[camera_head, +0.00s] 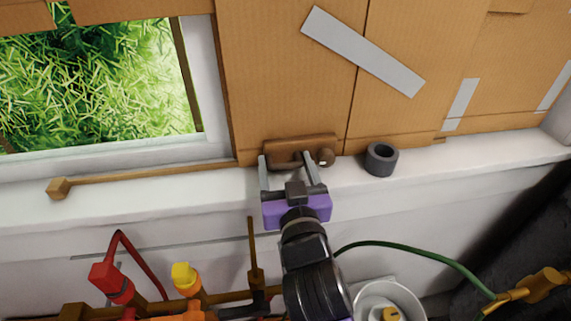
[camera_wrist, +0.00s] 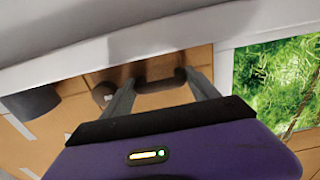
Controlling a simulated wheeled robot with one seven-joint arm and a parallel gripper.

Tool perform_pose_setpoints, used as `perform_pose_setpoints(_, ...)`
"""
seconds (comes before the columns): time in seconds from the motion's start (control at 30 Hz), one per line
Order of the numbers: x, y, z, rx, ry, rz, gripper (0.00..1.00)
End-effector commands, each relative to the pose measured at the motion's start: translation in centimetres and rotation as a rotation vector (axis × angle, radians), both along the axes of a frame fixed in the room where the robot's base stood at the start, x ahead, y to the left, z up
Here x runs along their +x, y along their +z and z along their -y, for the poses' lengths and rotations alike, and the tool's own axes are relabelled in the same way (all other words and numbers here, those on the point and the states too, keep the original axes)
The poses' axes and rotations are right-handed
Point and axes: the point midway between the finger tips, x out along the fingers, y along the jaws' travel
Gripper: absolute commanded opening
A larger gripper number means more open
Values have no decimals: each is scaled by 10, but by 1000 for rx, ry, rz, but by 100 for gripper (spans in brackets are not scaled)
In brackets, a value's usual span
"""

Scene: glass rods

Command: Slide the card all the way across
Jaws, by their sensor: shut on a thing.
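The card (camera_head: 290,75) is a brown cardboard panel over the right part of the window, with a pale tape strip stuck slantwise across it. A brown wooden handle (camera_head: 290,140) sits at its lower edge, just above the sill; it also shows in the wrist view (camera_wrist: 160,86). My gripper (camera_head: 285,160) reaches up from below and is shut on the handle, one finger toward each end. The fingers also show in the wrist view (camera_wrist: 160,92). The finger contacts are partly hidden. To the left, the window opening (camera_head: 95,90) is uncovered and shows green grass.
A wooden rail (camera_head: 150,173) with an end block runs along the white sill to the left. A dark grey ring (camera_head: 381,159) stands on the sill right of my gripper. Pipes with a red valve (camera_head: 110,282) and a yellow valve (camera_head: 185,278), a green hose (camera_head: 420,250) and a white bucket lie below.

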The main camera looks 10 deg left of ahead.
Motion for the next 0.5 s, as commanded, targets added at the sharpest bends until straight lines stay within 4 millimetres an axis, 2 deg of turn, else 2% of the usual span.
perform_pose_setpoints(0.03, 0, 0, 0, 0, 0, 0, 6)
perform_pose_setpoints(0.07, 0, 0, 0, 0, 0, 0, 0)
perform_pose_setpoints(0.27, -2, -1, -6, -1, 3, 1, 0)
perform_pose_setpoints(0.37, -5, -2, -16, 0, 4, 2, 0)
perform_pose_setpoints(0.5, -13, -4, -45, -1, 6, 4, 0)
